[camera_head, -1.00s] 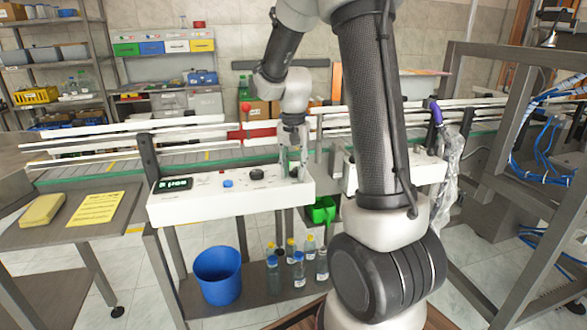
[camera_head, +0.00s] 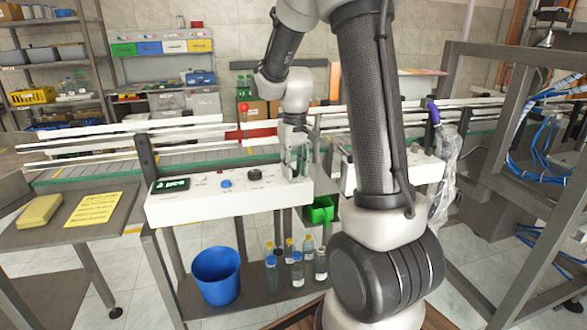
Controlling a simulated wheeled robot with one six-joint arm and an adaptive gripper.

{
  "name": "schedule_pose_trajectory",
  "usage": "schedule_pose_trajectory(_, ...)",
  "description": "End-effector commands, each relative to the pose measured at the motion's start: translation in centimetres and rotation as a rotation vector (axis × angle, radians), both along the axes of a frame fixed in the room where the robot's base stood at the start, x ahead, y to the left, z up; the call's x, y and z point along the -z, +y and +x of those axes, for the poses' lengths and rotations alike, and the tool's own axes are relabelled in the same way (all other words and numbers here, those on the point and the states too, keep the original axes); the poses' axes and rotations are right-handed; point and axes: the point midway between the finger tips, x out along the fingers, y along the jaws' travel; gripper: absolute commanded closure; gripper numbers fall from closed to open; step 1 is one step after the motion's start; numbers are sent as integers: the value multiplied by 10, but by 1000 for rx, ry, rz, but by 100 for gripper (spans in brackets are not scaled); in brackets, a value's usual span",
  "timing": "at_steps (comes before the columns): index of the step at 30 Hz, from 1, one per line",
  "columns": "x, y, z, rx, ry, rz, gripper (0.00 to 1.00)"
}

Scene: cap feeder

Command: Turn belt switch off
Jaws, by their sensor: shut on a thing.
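The white control box (camera_head: 225,206) stands in front of the conveyor belt (camera_head: 100,172). It carries a lit green display (camera_head: 171,184), a red button (camera_head: 219,171), a blue button (camera_head: 226,184) and a black knob (camera_head: 255,175). My gripper (camera_head: 294,174) points down at the right end of the box top. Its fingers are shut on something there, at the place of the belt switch. The fingers hide the switch, so its position cannot be told.
A yellow sponge (camera_head: 39,213) and a yellow note (camera_head: 93,209) lie on the left table. A steel frame (camera_head: 500,130) stands at the right.

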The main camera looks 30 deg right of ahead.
Motion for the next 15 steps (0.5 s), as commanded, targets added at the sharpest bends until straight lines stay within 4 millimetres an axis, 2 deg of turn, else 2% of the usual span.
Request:
schedule_pose_trajectory(6,0,-2,0,-156,0,0,92)
schedule_pose_trajectory(15,0,-4,0,-286,0,0,92)
